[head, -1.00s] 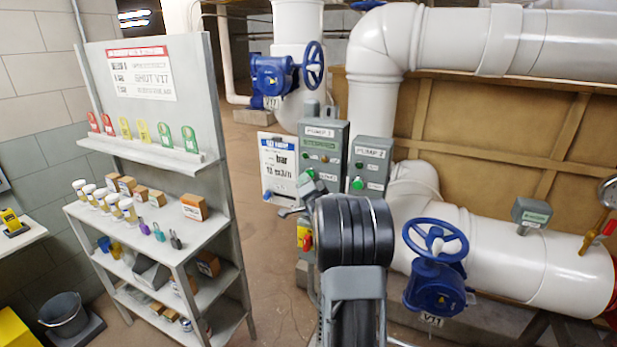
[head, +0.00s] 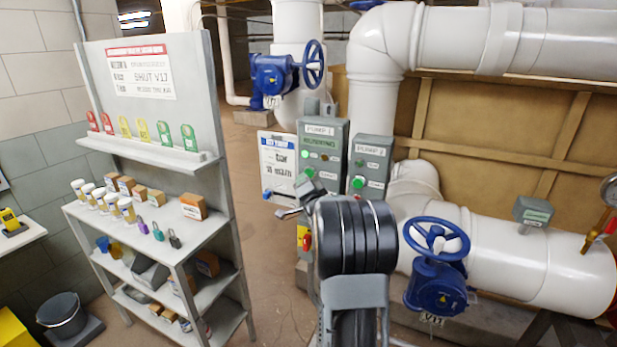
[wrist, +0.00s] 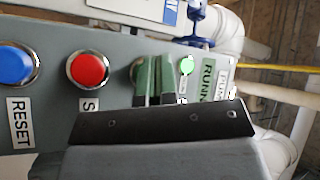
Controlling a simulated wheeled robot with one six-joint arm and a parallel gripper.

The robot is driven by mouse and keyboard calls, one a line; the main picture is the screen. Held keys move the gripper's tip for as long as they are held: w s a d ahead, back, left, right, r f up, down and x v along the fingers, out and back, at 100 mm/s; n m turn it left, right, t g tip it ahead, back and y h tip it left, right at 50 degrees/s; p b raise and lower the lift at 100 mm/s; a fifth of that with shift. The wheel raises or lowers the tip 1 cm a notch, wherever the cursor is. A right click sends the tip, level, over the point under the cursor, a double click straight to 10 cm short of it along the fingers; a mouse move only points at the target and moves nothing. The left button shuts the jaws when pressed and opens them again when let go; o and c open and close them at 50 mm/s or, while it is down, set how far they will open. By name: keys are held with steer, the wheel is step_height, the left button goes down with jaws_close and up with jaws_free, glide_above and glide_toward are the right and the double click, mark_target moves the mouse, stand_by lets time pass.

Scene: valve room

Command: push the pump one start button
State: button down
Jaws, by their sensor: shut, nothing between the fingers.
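The pump one box (head: 338,140) is a grey panel behind and partly hidden by my arm in the head view. In the wrist view its panel (wrist: 50,110) carries a blue RESET button (wrist: 14,65), a red button (wrist: 88,69), a lit green lamp (wrist: 187,66) and a green RUNNING display (wrist: 208,80). My gripper (wrist: 155,62) is shut and empty, its fingers against or just over a round button whose metal rim shows at their left. The fingers hide that button's face, so I cannot tell how far it is pressed.
A second pump box (head: 372,165) stands close on the right. A blue valve wheel (head: 436,237) is right of my arm, and another (head: 312,63) is behind. A shelf rack (head: 150,215) with tags and small containers stands at left. Open floor (head: 268,240) lies between.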

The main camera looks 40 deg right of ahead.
steer(key=shift+a, duration=0.1)
steer(key=s+a+b, duration=0.1)
steer(key=a, duration=0.1)
steer(key=s+a+b, duration=0.1)
steer(key=a, duration=0.1)
steer(key=shift+s+a, duration=0.15)
steer(key=shift+s, duration=0.05)
stand_by(0.5)
stand_by(0.7)
steer(key=s+a+f+n+g+y, duration=0.1)
steer(key=s+f+n+g, duration=0.2)
steer(key=f+g, duration=0.3)
steer(key=s+a+f+n+g, duration=0.2)
steer(key=s+f+n+g, duration=0.15)
steer(key=f, duration=0.45)
steer(key=s+a+r+n+g+y, duration=0.1)
steer(key=s+a+n+g+y, duration=0.1)
steer(key=s+a, duration=0.6)
steer(key=s+a+r+n+g+y, duration=0.2)
steer(key=s+a+n, duration=0.4)
steer(key=a, duration=0.8)
steer(key=s+g+y, duration=0.1)
steer(key=s+g, duration=0.1)
steer(key=s, duration=0.1)
steer(key=shift+s+n, duration=0.25)
steer(key=shift+n, duration=0.1)
